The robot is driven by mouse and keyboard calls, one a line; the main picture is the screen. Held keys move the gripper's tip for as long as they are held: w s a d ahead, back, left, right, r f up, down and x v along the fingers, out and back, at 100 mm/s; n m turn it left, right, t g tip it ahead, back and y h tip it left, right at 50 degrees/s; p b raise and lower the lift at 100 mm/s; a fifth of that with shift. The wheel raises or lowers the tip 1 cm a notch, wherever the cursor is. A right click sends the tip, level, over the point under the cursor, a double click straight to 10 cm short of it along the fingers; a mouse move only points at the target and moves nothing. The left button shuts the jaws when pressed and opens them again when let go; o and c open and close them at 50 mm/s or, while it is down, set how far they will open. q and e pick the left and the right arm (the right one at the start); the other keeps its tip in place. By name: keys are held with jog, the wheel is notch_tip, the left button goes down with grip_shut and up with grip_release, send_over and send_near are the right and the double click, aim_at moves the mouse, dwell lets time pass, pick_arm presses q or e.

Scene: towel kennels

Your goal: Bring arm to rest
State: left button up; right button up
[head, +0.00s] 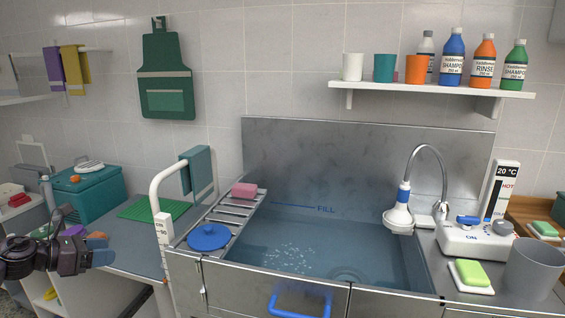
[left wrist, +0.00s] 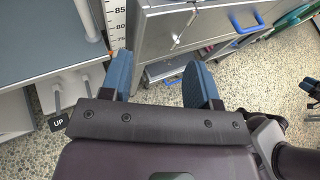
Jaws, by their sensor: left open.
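My left gripper (head: 104,250) is at the left edge of the head view, in front of the blue-grey side table. In the left wrist view its two blue fingers (left wrist: 160,80) stand apart with nothing between them. Below the fingers are the speckled floor and the steel tub's drawers and blue handles. My right gripper is not in the head view. Part of a dark gripper-like piece shows at the right edge of the left wrist view, but I cannot tell what it is.
A steel tub (head: 230,271) with water fills the middle; a slatted rack with a blue lid (head: 208,237) and pink sponge (head: 244,190) spans its left side. A white post (head: 161,232) stands beside the side table (head: 140,258). A teal box (head: 95,194) sits at the left.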

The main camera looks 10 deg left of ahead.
pick_arm(q)
jog(key=s+d+f+n+t+y, duration=0.25)
jog(key=d+f+n, duration=0.2)
jog(key=n, duration=0.75)
jog(key=s+d+f+n+t+y, duration=0.1)
jog(key=d+f+n+t+y, duration=0.25)
jog(key=n, duration=0.85)
jog(key=s+d+f+n+g, duration=0.2)
jog(key=s+d+f+n, duration=0.3)
jog(key=s, duration=0.3)
jog(key=s+d+f+n+g+y+p, duration=0.1)
jog(key=s+d+f+n+g, duration=0.1)
jog(key=s+d+f+n, duration=0.3)
jog(key=s+d+f+n+g+p, duration=0.1)
jog(key=s+d+f+n, duration=0.4)
jog(key=s, duration=0.6)
jog(key=shift+s+d+f+n+g+y, duration=0.4)
jog(key=shift+d+n+g, duration=0.2)
jog(key=shift+d+n, duration=0.55)
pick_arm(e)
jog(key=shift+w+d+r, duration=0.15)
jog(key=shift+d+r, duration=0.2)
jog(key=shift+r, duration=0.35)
pick_arm(q)
jog(key=shift+d+m, duration=0.1)
jog(key=shift+m, duration=0.15)
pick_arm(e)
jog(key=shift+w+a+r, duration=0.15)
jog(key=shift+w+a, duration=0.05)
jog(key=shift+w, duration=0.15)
